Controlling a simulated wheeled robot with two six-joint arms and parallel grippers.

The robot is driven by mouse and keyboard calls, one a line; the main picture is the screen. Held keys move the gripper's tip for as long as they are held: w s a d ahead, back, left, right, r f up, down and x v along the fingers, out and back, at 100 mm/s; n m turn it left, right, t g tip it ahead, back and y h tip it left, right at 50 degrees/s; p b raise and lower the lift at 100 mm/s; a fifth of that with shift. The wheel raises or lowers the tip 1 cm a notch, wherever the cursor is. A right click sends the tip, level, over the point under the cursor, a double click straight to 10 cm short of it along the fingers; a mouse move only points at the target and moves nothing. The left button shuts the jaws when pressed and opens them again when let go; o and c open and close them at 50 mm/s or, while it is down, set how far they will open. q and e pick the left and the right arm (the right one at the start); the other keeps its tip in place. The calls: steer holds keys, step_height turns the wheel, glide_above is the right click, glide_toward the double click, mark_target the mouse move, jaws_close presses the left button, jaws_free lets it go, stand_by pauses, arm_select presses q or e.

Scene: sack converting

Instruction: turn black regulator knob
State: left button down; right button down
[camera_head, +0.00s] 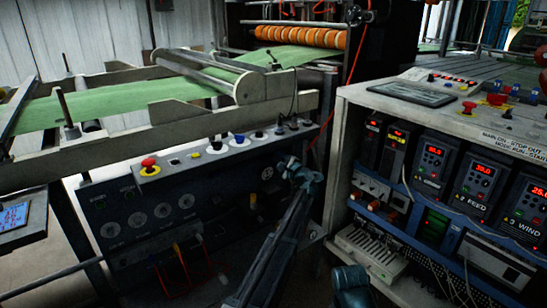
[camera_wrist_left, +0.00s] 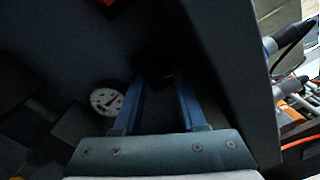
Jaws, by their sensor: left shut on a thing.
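My left gripper (camera_head: 288,165) is at the right end of the dark front panel (camera_head: 205,215) of the machine, below its top ledge. In the left wrist view its two blue fingers (camera_wrist_left: 158,85) reach toward the panel and are shut on a dark, round thing between their tips, which looks like the black regulator knob (camera_wrist_left: 155,72). The knob is deep in shadow, so its turn angle cannot be read. In the head view the gripper hides it.
The ledge above bears a red stop button (camera_head: 149,164) and several knobs and dials. A control cabinet (camera_head: 340,150) with red displays stands close on the right. Red-handled levers (camera_head: 180,258) stick out low on the panel. A screen (camera_head: 14,216) is at far left.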

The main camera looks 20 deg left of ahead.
arm_select(q)
steer(key=shift+c, duration=2.3)
jaws_free()
steer(key=v, duration=1.3)
steer(key=shift+s+d, duration=0.3)
